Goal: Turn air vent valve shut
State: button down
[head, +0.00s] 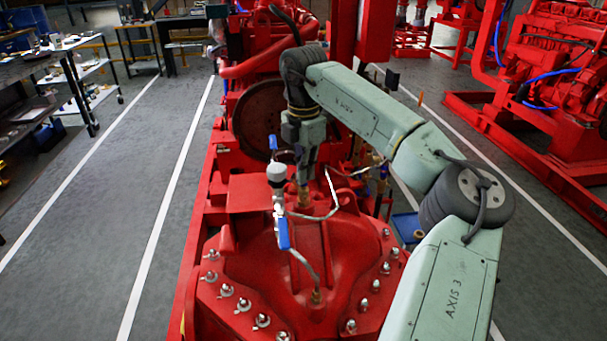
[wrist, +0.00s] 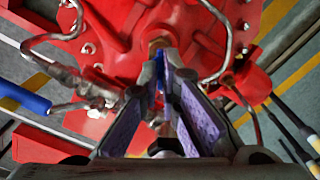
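My gripper (head: 303,178) points down over the red pump casing, close to a brass fitting. In the wrist view, its two fingers with purple pads (wrist: 163,75) come close together at the tips, just below a brass hex fitting (wrist: 160,43). A narrow blue piece (wrist: 158,92), perhaps a valve handle seen edge-on, shows between the fingers. I cannot tell whether they press on it. I cannot make out which valve is the air vent valve. Blue-handled valves stand to the left, one lower (head: 283,232) and one higher (head: 272,142). A blue handle (wrist: 25,98) also lies left in the wrist view.
Bent metal pipes (head: 330,195) run close around my gripper. A white round part (head: 276,174) stands left of it. Studs and nuts (head: 245,304) ring the red casing. Benches (head: 80,65) stand far left. The grey floor (head: 130,170) between is clear.

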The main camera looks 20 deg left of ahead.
jog(key=m+b, duration=0.3)
jog(key=m, duration=0.3)
jog(key=shift+m, duration=0.3)
dwell(0.4)
jog(key=c, duration=1.8)
grip_release()
notch_tip(320, 180, up, 12)
